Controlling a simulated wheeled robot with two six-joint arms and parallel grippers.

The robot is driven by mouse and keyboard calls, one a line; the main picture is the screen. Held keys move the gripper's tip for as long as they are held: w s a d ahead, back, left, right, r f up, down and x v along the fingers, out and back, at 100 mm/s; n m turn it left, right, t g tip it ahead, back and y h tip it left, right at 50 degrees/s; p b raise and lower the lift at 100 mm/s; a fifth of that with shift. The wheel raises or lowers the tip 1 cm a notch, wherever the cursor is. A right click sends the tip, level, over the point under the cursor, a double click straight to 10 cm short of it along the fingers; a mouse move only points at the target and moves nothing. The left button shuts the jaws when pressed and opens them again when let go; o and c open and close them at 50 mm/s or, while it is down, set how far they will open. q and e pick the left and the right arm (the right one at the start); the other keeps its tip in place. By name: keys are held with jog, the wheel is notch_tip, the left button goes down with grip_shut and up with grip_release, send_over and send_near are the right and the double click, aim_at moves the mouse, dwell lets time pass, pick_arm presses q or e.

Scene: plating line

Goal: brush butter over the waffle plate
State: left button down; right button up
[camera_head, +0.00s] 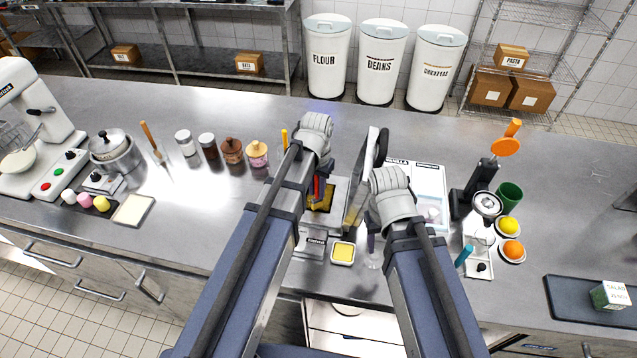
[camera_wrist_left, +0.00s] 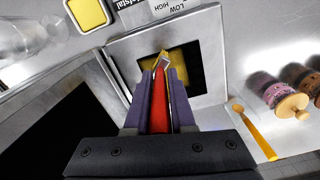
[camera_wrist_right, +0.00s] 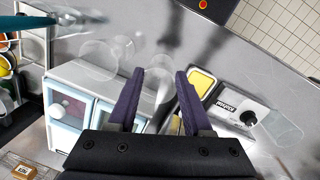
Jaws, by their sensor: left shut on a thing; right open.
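My left gripper (camera_head: 318,190) is shut on a red-handled brush, which also shows in the left wrist view (camera_wrist_left: 160,110). The brush tip is over the dark square waffle plate (camera_wrist_left: 184,88), where a yellow patch shows around it; I cannot tell whether the bristles touch. The waffle maker's lid (camera_head: 359,190) stands open to the right of the plate. A square dish of yellow butter (camera_head: 343,252) sits in front of it, and shows in the right wrist view (camera_wrist_right: 203,82). My right gripper (camera_wrist_right: 158,82) is open and empty, right of the open lid.
A white box with windows (camera_head: 430,205) stands to the right, with clear glasses (camera_wrist_right: 98,58) near my right gripper. The counter between jars and waffle maker's front is clear.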

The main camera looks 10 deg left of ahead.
pick_arm(q)
jog(key=shift+s, duration=0.55)
jog(key=shift+w, duration=0.1)
jog(key=shift+a, duration=0.8)
jog(key=shift+w, duration=0.15)
jog(key=shift+w, duration=1.65)
jog(key=shift+w, duration=1.75)
